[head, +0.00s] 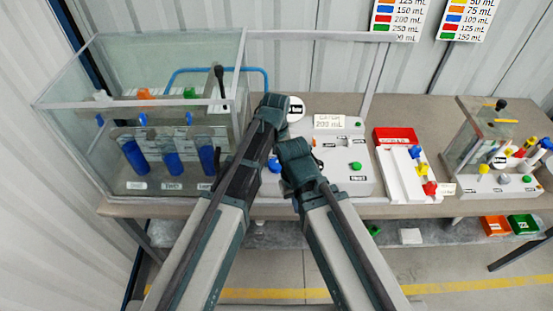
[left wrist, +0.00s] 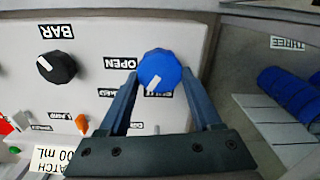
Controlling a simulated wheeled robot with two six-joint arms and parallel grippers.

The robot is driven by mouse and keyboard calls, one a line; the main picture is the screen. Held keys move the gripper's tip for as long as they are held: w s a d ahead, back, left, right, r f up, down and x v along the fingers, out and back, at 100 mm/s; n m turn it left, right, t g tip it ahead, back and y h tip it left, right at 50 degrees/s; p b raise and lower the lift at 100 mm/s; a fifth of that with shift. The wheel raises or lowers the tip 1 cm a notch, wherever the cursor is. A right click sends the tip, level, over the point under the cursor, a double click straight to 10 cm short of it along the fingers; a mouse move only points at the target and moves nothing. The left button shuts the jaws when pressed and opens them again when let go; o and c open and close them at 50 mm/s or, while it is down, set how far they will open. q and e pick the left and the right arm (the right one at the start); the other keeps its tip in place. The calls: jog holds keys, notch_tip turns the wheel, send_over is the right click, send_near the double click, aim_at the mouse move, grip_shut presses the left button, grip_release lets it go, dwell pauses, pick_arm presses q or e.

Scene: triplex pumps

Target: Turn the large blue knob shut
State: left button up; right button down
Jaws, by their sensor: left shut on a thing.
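The large blue knob (left wrist: 159,69) sits on the white panel in the left wrist view, between the two fingers of my left gripper (left wrist: 163,78). The gripper is shut on it. Its white pointer mark slants to the lower left in that view, toward the partly hidden label below it. A label reading OPEN (left wrist: 122,62) is beside the knob. In the head view, only a little of the blue knob (head: 273,165) shows between my two arms. My right arm ends beside it at the panel; its fingertips are hidden.
A black knob (left wrist: 57,67) labelled BAR is on the same panel. A glass tank (head: 75,130) with blue cylinders stands at left. A red tray (head: 396,136) and a white rack (head: 402,168) are right of the panel. A smaller clear case (head: 480,150) stands at far right.

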aim_at(275, 162)
pick_arm(q)
jog(key=n, duration=0.5)
jog(key=shift+a+n, duration=0.15)
jog(key=shift+n, duration=0.55)
jog(key=o, duration=1.4)
notch_tip(275, 162, up, 14)
jog(key=p, duration=1.4)
jog(key=shift+f, duration=0.1)
